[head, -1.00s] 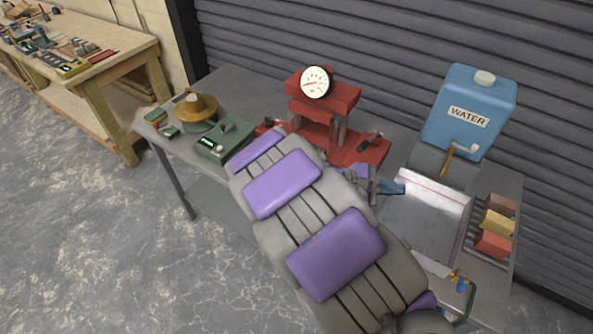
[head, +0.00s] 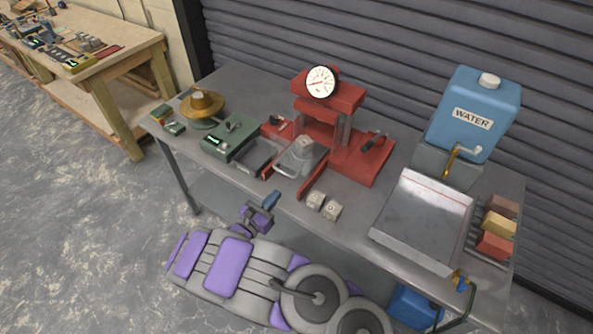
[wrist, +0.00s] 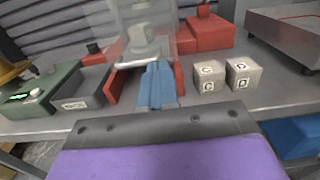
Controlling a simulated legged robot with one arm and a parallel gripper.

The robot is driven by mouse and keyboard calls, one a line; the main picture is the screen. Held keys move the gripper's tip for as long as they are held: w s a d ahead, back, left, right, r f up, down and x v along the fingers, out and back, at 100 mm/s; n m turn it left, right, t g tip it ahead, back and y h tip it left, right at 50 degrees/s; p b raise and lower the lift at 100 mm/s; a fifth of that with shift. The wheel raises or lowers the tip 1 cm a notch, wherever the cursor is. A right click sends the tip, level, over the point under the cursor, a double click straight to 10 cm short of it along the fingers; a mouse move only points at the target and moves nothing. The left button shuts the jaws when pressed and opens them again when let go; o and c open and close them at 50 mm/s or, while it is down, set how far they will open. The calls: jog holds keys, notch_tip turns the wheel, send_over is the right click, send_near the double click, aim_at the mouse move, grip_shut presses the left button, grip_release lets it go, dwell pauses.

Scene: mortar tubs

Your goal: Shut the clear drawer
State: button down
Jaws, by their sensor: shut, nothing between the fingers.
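The clear drawer (head: 290,168) is see-through and stands out toward the front of the red press (head: 360,150), between its red side rails. A pale cube (head: 304,146) shows in or behind it. In the wrist view the clear drawer (wrist: 128,50) is at top centre, just beyond my fingers. My gripper (head: 272,198) has blue fingertips, which are together and empty. It is at the table's front edge, in front of the drawer. In the wrist view my gripper (wrist: 157,85) overlaps the drawer's lower part; I cannot tell whether they touch.
A green device (head: 228,138) with a grey tray (head: 262,152) stands left. A metal plate (head: 425,215), blue water tank (head: 473,115) and coloured blocks (head: 497,225) are at the right.

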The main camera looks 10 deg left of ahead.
aim_at(303, 165)
jog(key=b+x, duration=0.1)
jog(key=x, duration=1.2)
jog(key=shift+w+d+b, duration=0.1)
jog(key=shift+w+b, duration=0.1)
jog(key=shift+b, duration=0.1)
jog(key=b+x, duration=0.5)
jog(key=x, duration=0.9)
jog(key=shift+w+d+f, duration=0.1)
jog(key=shift+w+d, duration=0.05)
jog(key=shift+w, duration=0.05)
jog(key=shift+r, duration=0.35)
